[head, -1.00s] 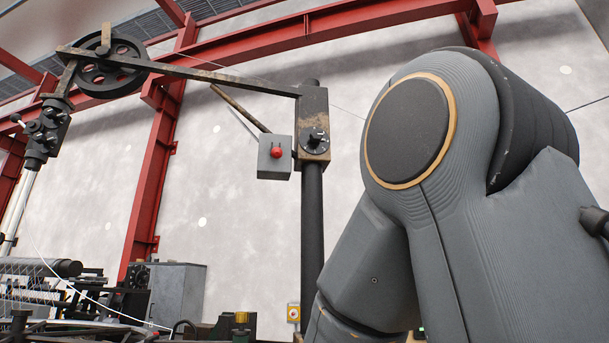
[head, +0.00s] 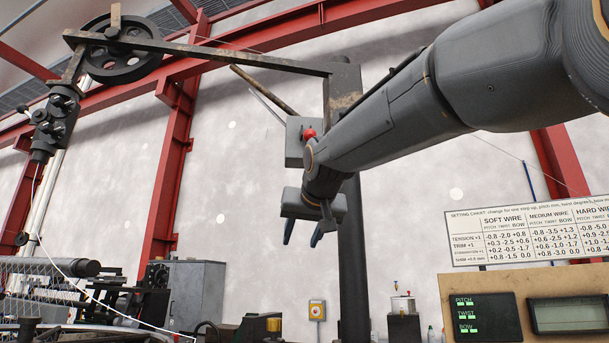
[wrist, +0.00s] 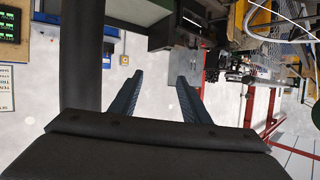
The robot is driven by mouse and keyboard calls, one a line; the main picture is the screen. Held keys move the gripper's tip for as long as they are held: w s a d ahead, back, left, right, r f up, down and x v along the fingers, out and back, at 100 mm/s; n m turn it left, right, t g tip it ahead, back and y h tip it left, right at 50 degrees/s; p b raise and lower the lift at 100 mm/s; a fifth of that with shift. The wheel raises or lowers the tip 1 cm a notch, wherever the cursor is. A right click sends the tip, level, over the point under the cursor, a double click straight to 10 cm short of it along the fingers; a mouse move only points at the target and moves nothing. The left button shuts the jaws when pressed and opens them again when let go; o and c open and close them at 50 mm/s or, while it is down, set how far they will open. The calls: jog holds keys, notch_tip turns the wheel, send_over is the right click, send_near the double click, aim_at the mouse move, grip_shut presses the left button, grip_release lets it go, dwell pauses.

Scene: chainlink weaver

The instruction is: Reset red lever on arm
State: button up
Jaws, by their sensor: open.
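The red lever (head: 309,134) shows as a red knob on a small grey box (head: 294,142). The box hangs beside the dark post that carries the long horizontal arm (head: 220,54). My own arm crosses in front of the post and covers part of the box's right side. My gripper (head: 302,237) points down, below the box in the head view, with its two blue fingers apart and nothing between them. In the wrist view my gripper (wrist: 160,84) is also open and empty. The red lever does not show in the wrist view.
A dark vertical post (head: 354,270) stands right behind my gripper. A setting chart (head: 530,231) and a display panel (head: 490,318) are at the lower right. A grey cabinet (head: 195,292) and the machine's mesh roller (head: 45,268) are at the lower left.

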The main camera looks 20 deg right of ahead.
aim_at(312, 130)
jog(key=s+r+t, duration=0.1)
jog(key=s+r, duration=0.1)
jog(key=r, duration=0.6)
jog(key=s+r+t, duration=0.2)
jog(key=s+r, duration=0.1)
jog(key=r, duration=0.5)
jog(key=s+r+m+t, duration=0.1)
jog(key=s+r, duration=0.2)
jog(key=r, duration=0.5)
jog(key=shift+s+d+h, duration=0.15)
jog(key=shift+s+h, duration=0.1)
jog(key=shift+h, duration=0.05)
jog(key=shift+w+r+p, duration=0.1)
jog(key=shift+r+p, duration=0.2)
jog(key=shift+r, duration=0.05)
jog(key=w+p, duration=0.2)
jog(key=w, duration=0.5)
jog(key=shift+w+d, duration=0.15)
jog(key=shift+d, duration=0.05)
jog(key=shift+p, duration=0.3)
grip_shut()
